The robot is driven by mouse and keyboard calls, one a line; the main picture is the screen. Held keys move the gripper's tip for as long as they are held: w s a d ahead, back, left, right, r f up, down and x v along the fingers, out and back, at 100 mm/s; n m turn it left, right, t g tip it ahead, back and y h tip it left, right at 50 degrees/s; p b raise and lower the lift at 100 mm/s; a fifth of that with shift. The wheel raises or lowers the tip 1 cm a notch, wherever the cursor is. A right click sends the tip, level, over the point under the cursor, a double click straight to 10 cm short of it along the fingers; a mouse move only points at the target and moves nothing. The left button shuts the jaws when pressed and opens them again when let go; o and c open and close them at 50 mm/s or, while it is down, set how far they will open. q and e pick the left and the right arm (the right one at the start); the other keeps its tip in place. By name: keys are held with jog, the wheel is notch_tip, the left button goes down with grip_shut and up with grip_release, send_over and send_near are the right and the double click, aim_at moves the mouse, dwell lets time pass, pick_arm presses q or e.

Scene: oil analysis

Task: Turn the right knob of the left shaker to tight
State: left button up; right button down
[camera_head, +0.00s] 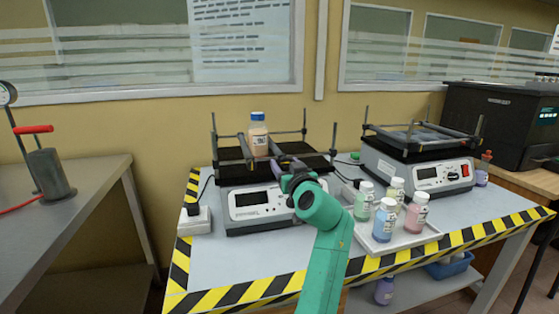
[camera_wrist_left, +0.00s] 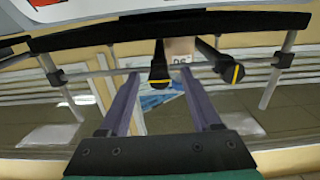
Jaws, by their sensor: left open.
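The left shaker (camera_head: 262,208) has a front panel with a display, a black platform and a rod frame holding a bottle with a blue cap (camera_head: 258,137). My left gripper (camera_head: 284,163), with purple fingers, is at the front right of its platform. The left wrist view looks upside down. There the right knob (camera_wrist_left: 159,70), black with a yellow mark, lies between the open fingertips of my left gripper (camera_wrist_left: 160,76). I cannot tell whether they touch it. The other knob (camera_wrist_left: 231,72) is outside the fingers. My right gripper is not in view.
The right shaker (camera_head: 420,165) stands at the back right. A tray (camera_head: 383,245) with several capped bottles is right of my left arm. A white power box (camera_head: 194,219) is at the left. The table edge (camera_head: 245,292) has yellow-black tape. The table's front left is clear.

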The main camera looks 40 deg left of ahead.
pick_arm(q)
jog(key=shift+s+d+r, duration=0.1)
jog(key=shift+d+r, duration=0.1)
jog(key=shift+d, duration=0.1)
grip_shut()
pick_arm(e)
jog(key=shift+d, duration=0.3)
